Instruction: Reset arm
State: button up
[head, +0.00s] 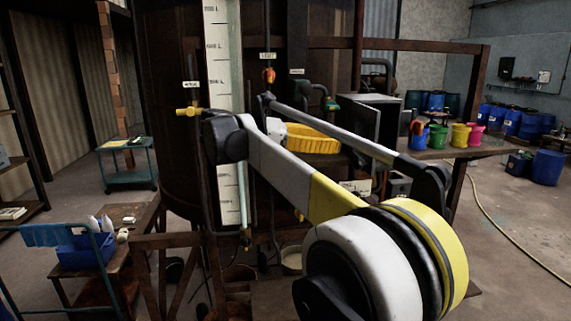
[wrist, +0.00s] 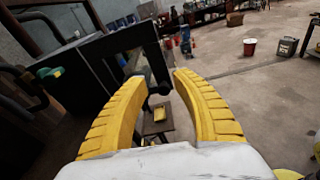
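My arm crosses the middle of the head view, with a large white, black and yellow joint at the lower right. My gripper (wrist: 158,78) shows in the wrist view as two yellow ribbed fingers, spread apart. Nothing is held between them. Beyond the gap I see a dark cabinet or frame and, further down, a small table (wrist: 158,127) with a yellow item on it.
A dark vat (head: 168,100) with a white level scale (head: 224,55) stands behind my arm. Coloured buckets (head: 460,135) and blue drums (head: 548,167) are at the right. A blue crate (head: 85,250) is lower left. Open floor lies at the right.

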jog(key=s+d+f+m+y+b, duration=0.2)
jog(key=s+d+f+b, duration=0.1)
jog(key=d+f, duration=0.3)
jog(key=s+d+f+m+y+b, duration=0.2)
jog(key=s+d+f+y+b, duration=0.15)
jog(key=f, duration=0.45)
jog(key=s+f+m+t+y+b, duration=0.1)
jog(key=s+f+m+y+b, duration=0.2)
jog(key=s+f, duration=0.5)
jog(key=s+a+f+m+t+y+b, duration=0.1)
jog(key=s+f+m+y+b, duration=0.3)
jog(key=f, duration=1.2)
jog(key=s+f+m+t+y+b, duration=0.2)
jog(key=s+f+m+b, duration=0.5)
jog(key=s+f, duration=0.5)
jog(key=shift+s+a+f+m+y, duration=0.25)
jog(key=shift+m+y, duration=0.15)
jog(key=shift+y, duration=0.25)
